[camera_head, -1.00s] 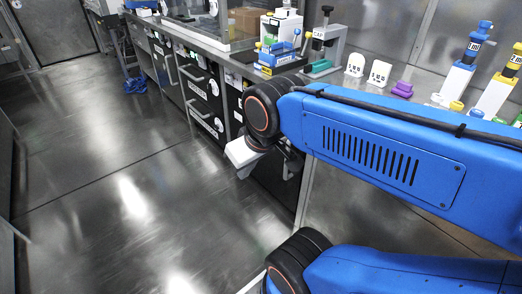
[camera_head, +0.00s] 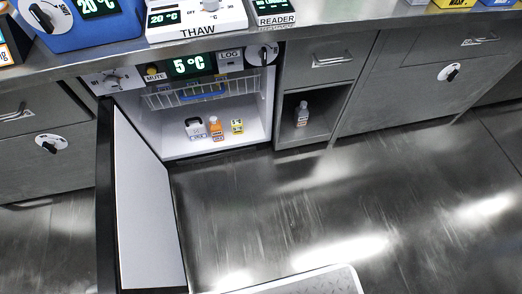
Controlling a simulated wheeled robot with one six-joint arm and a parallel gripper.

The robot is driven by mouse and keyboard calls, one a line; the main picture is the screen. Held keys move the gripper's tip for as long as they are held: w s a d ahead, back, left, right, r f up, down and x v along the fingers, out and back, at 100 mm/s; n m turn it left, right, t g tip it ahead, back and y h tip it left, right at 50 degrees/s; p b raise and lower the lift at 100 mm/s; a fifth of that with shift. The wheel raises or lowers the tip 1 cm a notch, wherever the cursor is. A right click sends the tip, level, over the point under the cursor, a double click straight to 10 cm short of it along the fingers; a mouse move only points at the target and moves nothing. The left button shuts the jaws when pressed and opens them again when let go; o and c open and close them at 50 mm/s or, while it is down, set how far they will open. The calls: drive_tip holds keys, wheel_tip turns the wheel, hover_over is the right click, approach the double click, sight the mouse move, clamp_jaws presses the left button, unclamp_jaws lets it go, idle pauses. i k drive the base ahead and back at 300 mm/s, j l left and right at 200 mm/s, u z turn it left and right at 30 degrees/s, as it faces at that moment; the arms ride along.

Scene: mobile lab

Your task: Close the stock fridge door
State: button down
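The stock fridge (camera_head: 255,98) is built in under the counter, with a green 5 °C display above its opening. Its door (camera_head: 145,205) stands wide open, swung out to the left into the aisle, with its white inner face showing. Inside are a wire basket (camera_head: 200,92), a white-and-dark container (camera_head: 195,128), an orange bottle (camera_head: 216,128) and a small yellow box (camera_head: 237,126). My gripper is not in view.
The floor (camera_head: 330,215) right of the door is clear. A counter with a THAW unit (camera_head: 195,18) and a READER (camera_head: 275,10) runs above. An open cubby with a bottle (camera_head: 302,115) adjoins the fridge. A pale plate edge (camera_head: 305,281) shows at the bottom.

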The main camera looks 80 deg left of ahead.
sight(139, 249)
drive_tip(key=k+u, duration=0.15)
drive_tip(key=k, duration=0.9)
drive_tip(key=k+u, duration=0.1)
drive_tip(key=k, duration=0.9)
drive_tip(key=j+u, duration=1.1)
drive_tip(key=u, duration=0.15)
drive_tip(key=k+j, duration=0.3)
drive_tip(key=k+j+u, duration=0.1)
drive_tip(key=k+j, duration=0.25)
drive_tip(key=j, duration=0.15)
drive_tip(key=k+j, duration=0.3)
drive_tip(key=j, duration=0.15)
